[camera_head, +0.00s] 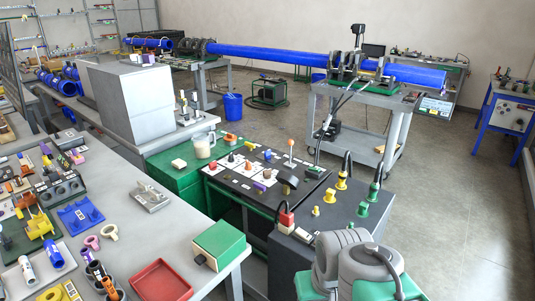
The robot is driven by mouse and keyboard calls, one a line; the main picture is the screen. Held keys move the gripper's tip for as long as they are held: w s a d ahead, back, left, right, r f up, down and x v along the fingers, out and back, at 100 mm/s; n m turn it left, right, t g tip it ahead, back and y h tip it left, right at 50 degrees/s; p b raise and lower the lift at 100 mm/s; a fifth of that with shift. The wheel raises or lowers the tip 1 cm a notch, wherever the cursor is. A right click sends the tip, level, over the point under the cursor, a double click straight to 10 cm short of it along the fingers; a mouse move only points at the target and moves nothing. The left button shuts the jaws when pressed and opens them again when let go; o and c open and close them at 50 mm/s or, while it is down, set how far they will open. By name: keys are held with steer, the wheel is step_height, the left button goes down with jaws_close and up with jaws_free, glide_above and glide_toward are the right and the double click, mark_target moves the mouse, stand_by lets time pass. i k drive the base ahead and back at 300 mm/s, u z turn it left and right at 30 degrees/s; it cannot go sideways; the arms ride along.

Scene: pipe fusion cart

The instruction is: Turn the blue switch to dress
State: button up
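A dark control panel (236,181) with white label plates lies on a green cabinet in the middle of the view. It carries several small knobs and switches. Which of these is the blue switch is hard to tell. The label lettering, including any "dress" mark, is too small to read, and the switch's setting cannot be made out. My gripper is not in view. Grey and teal rounded parts at the bottom right appear to be my own arm.
An orange-topped lever (291,143) stands at the panel's back. A dark box (335,219) with yellow and green knobs adjoins it at right. A green box (218,244) and red tray (161,281) lie on the left table. Open floor lies at right.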

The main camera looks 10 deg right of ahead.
mark_target(268, 153)
steer(key=z, duration=1.75)
steer(key=i, duration=4.45)
steer(key=u, duration=2.75)
steer(key=i, duration=2.2)
